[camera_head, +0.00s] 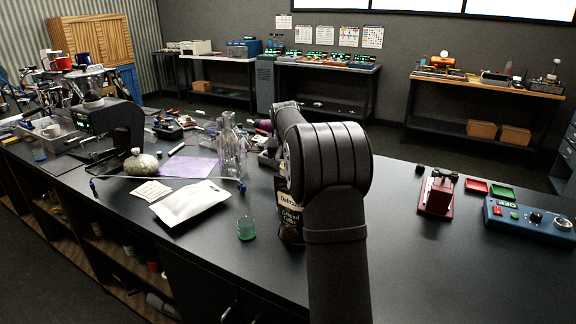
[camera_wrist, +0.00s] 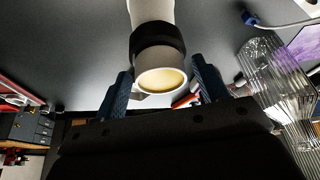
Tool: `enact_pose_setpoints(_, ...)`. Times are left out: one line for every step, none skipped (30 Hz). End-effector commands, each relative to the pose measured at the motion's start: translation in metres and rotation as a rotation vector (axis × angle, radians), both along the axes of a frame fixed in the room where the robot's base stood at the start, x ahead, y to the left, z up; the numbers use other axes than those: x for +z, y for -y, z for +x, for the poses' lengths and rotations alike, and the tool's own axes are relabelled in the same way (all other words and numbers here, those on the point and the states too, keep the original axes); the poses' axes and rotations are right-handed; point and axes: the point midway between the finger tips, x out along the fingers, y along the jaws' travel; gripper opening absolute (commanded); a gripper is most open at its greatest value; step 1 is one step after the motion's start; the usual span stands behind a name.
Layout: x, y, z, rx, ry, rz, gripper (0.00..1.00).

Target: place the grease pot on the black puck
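In the wrist view a pale round pot (camera_wrist: 162,82) with a cream-yellow top, which looks like the grease pot, sits between the two blue fingers of my gripper (camera_wrist: 160,84). The fingers stand apart on either side of it; whether they press on it I cannot tell. A black band (camera_wrist: 157,40) and a pale shaft (camera_wrist: 150,10) show behind the pot, toward the top of the picture. Whether that band is the black puck is unclear. In the head view my arm hides the gripper and the pot.
A clear glass bottle (camera_head: 231,148) stands close by, also at right in the wrist view (camera_wrist: 272,80). A coffee bag (camera_head: 290,215) and a small green-filled glass (camera_head: 246,228) stand near my arm. A red device (camera_head: 436,194) and blue control box (camera_head: 528,219) stand right.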

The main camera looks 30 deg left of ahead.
Motion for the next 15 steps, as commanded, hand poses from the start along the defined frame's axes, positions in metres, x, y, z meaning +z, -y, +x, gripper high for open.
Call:
enact_pose_setpoints(0.0, 0.0, 0.0, 0.0, 0.0, 0.0, 0.71)
enact_pose_setpoints(0.0, 0.0, 0.0, 0.0, 0.0, 0.0, 0.71)
enact_pose_setpoints(0.0, 0.0, 0.0, 0.0, 0.0, 0.0, 0.71)
enact_pose_setpoints(0.0, 0.0, 0.0, 0.0, 0.0, 0.0, 0.71)
enact_pose_setpoints(0.0, 0.0, 0.0, 0.0, 0.0, 0.0, 0.71)
enact_pose_setpoints(0.0, 0.0, 0.0, 0.0, 0.0, 0.0, 0.71)
enact_pose_setpoints(0.0, 0.0, 0.0, 0.0, 0.0, 0.0, 0.71)
enact_pose_setpoints(0.001, 0.0, 0.0, 0.0, 0.001, 0.0, 0.71)
enact_pose_setpoints(0.002, 0.0, 0.0, 0.0, 0.001, 0.0, 0.71)
enact_pose_setpoints(0.003, 0.0, 0.0, 0.0, 0.002, 0.001, 0.71)
enact_pose_setpoints(0.005, 0.0, 0.0, 0.0, 0.001, 0.002, 0.71)
enact_pose_setpoints(0.009, 0.0, -0.001, 0.0, 0.002, 0.002, 0.71)
enact_pose_setpoints(0.013, 0.001, -0.003, 0.0, 0.002, 0.002, 0.71)
enact_pose_setpoints(0.017, 0.002, -0.004, 0.0, 0.003, 0.002, 0.71)
enact_pose_setpoints(0.023, 0.002, -0.007, 0.0, 0.003, 0.002, 0.71)
